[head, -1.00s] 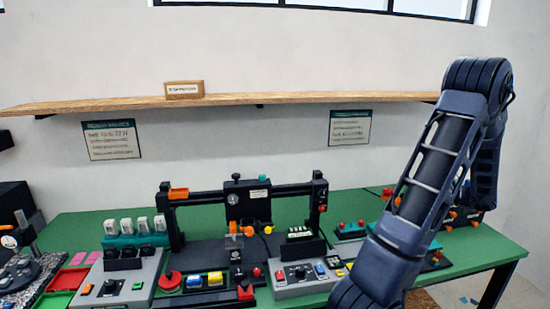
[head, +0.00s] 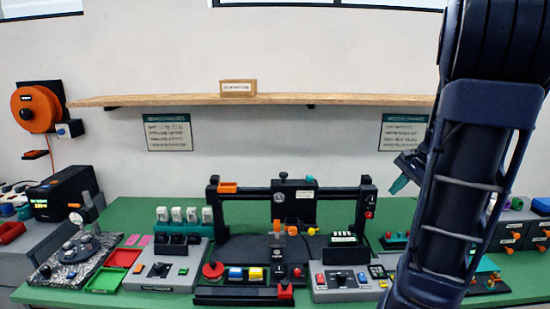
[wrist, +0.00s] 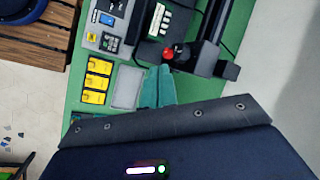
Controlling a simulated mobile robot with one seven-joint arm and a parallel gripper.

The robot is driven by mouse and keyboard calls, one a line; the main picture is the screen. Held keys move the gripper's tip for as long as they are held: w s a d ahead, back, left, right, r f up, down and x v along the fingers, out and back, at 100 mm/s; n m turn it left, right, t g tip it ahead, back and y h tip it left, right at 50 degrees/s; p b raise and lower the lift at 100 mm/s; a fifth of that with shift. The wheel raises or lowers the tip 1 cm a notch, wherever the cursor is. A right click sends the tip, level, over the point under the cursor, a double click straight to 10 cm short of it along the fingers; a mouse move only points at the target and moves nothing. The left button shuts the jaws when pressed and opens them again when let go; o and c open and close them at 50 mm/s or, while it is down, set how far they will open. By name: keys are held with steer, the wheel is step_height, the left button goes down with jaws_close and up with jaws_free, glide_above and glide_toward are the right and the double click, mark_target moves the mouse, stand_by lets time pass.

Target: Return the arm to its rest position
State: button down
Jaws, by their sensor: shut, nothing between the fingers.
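My arm rises on the right side of the head view, dark blue and black, with its upper part close to the camera. My gripper (head: 399,184) shows its teal fingertips just left of the arm, in front of the wall and above the green bench (head: 348,203). In the wrist view the teal fingers (wrist: 158,85) lie together, shut and empty, above the bench. The arm hides part of the bench's right side.
A black gantry printer (head: 294,208) stands mid-bench, with control boxes in front. A wooden shelf (head: 350,99) runs along the wall above. An orange spool (head: 35,109) hangs at left. Orange-handled drawers (head: 520,236) stand at right. The wall between shelf and bench is mostly bare.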

steer(key=s+a+r+n+t+h, duration=0.1)
steer(key=s+a+n+h, duration=0.1)
steer(key=s+a+n, duration=0.3)
steer(key=s+a+r+n+t+h, duration=0.1)
steer(key=s+a+r+n+h, duration=0.1)
steer(key=s+a+n, duration=0.3)
steer(key=s+n+h, duration=0.1)
steer(key=s, duration=0.1)
steer(key=shift+s+a+r, duration=0.3)
steer(key=shift+s+a, duration=0.05)
steer(key=shift+a, duration=0.05)
